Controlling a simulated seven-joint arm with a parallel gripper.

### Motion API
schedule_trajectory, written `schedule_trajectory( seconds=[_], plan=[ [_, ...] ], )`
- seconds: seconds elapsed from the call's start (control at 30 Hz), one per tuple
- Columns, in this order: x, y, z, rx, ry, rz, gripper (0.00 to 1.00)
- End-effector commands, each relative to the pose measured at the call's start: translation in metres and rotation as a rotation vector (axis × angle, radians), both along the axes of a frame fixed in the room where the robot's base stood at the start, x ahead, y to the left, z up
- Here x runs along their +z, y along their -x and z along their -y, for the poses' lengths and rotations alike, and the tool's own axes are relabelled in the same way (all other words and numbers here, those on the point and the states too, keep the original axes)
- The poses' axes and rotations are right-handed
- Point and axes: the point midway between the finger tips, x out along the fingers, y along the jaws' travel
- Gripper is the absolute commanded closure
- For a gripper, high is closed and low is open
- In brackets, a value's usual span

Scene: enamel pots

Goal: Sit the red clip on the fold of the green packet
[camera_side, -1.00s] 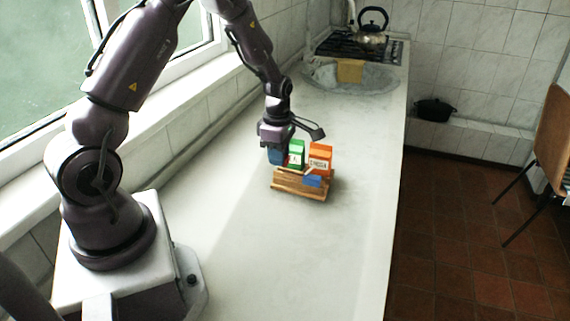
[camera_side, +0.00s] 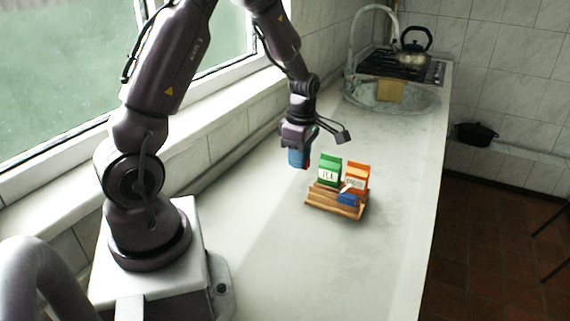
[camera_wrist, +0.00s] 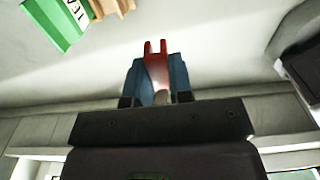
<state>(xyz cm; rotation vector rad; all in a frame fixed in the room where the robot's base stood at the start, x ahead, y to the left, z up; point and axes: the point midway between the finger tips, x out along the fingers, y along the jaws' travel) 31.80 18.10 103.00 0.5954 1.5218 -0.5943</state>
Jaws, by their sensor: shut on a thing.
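My gripper (camera_side: 298,160) has blue fingers and is shut on the red clip (camera_wrist: 155,62). In the wrist view the clip's two prongs stick out past the fingers (camera_wrist: 157,82). In the side view only a sliver of red shows beside the fingers. The green packet (camera_side: 329,172), with a white label reading TEA, stands upright in a wooden rack (camera_side: 336,208). My gripper is in the air to the left of the packet, apart from it. Part of the packet also shows at the upper left of the wrist view (camera_wrist: 62,30).
An orange packet (camera_side: 357,176) stands right of the green one in the rack. A small blue thing (camera_side: 347,199) sits at the rack's front. The counter (camera_side: 300,270) around is mostly clear. A sink (camera_side: 388,100) and a kettle (camera_side: 413,53) are farther back.

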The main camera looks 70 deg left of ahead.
Motion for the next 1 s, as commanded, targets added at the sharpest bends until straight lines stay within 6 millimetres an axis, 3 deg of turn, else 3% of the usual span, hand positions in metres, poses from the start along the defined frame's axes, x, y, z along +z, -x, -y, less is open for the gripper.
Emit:
schedule_trajectory(
  seconds=[0.2, 0.4, 0.57, 1.0],
  plan=[
    [-0.002, -0.064, -0.041, -0.003, 0.0, 0.014, 1.0],
    [0.011, -0.101, -0.057, -0.021, 0.002, 0.036, 1.0],
    [0.026, -0.113, -0.059, -0.035, 0.005, 0.044, 1.0],
    [0.002, -0.11, -0.057, -0.037, 0.015, 0.029, 1.0]
  ],
)
